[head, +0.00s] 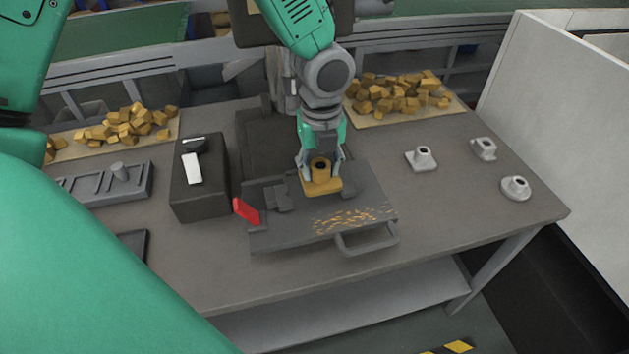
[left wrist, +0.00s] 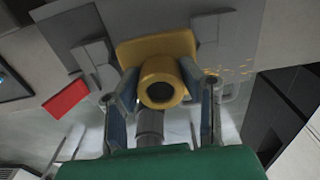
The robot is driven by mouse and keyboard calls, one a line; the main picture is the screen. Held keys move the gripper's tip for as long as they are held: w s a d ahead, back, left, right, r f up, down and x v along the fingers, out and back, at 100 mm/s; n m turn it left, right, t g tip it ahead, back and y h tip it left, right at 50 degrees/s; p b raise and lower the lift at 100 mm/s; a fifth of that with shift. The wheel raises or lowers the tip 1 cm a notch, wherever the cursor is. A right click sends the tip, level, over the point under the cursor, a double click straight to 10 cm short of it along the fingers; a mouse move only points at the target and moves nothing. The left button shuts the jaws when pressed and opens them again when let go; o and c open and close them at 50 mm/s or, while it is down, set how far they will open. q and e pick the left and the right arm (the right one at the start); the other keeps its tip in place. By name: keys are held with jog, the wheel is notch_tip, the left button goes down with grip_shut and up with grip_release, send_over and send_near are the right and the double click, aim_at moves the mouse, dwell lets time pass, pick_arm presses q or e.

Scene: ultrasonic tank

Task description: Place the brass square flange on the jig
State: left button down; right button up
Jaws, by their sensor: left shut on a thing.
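The brass square flange (head: 321,186) has a square base with a round hollow collar on top. My left gripper (head: 321,168) is shut on its collar, with the base facing down. The flange is over the grey jig plate (head: 270,236), between small dark blocks; I cannot tell whether it touches the plate. In the left wrist view, the two fingers (left wrist: 160,104) stand on either side of the collar of the flange (left wrist: 158,50), and the jig (left wrist: 75,45) lies behind it. A red lever (head: 246,210) sits at the jig's left side. My right gripper is not in view.
Brass chips (head: 350,218) lie on the jig near its front handle (head: 368,242). A dark box (head: 205,200) stands to the left, beside a grey slotted tray (head: 100,185). Several grey flanged parts (head: 421,159) stand on the right. Brass block piles (head: 400,93) lie at the back.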

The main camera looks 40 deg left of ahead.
aim_at(312, 182)
pick_arm(q)
jog(key=shift+a+f, duration=0.1)
jog(key=shift+f, duration=0.4)
jog(key=shift+s+a+f, duration=0.1)
jog(key=shift+a+f, duration=0.05)
jog(key=shift+f, duration=0.1)
jog(key=f, duration=0.1)
jog(key=a+f, duration=0.1)
jog(key=f, duration=0.2)
jog(key=shift+a, duration=0.3)
jog(key=shift+d, duration=0.8)
jog(key=c, duration=1)
grip_release()
jog(key=shift+c, duration=0.2)
jog(key=shift+s+a+f, duration=0.1)
jog(key=shift+a, duration=0.5)
jog(key=shift+r, duration=0.5)
jog(key=r, duration=1)
jog(key=shift+d+r, duration=0.4)
jog(key=shift+a+r, duration=0.25)
jog(key=shift+a, duration=0.1)
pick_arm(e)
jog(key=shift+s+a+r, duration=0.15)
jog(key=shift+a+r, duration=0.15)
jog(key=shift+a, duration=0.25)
